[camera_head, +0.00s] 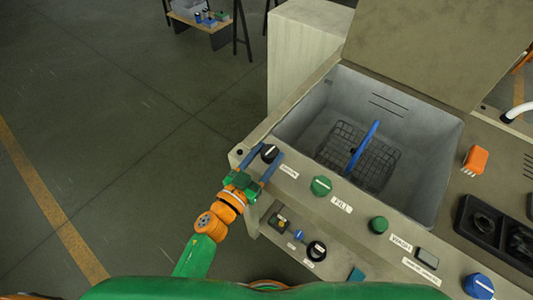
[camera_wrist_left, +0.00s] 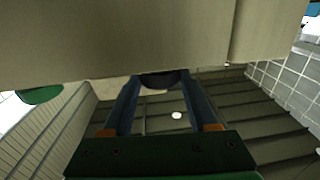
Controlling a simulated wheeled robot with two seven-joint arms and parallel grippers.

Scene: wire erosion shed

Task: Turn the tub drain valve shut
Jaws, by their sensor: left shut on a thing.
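The drain valve knob (camera_head: 269,152) is black and round, at the left end of the tub's front panel, beside a small white label too small to read surely. In the left wrist view the dark knob (camera_wrist_left: 161,79) shows between the finger ends, partly hidden by the panel edge. My left gripper (camera_head: 268,158) has its two blue fingers one on each side of this knob and is shut on it; the fingers also show in the left wrist view (camera_wrist_left: 160,88). The grey tub (camera_head: 300,125) behind it is open, with a wire basket inside. My right gripper is not in view.
A green knob (camera_head: 321,186) marked FILL, another green knob (camera_head: 378,225) and a blue knob (camera_head: 478,286) sit along the panel. A lower shelf holds a black ring-like part (camera_head: 316,250). A blue bar (camera_head: 362,148) stands in the tub. Open floor lies to the left.

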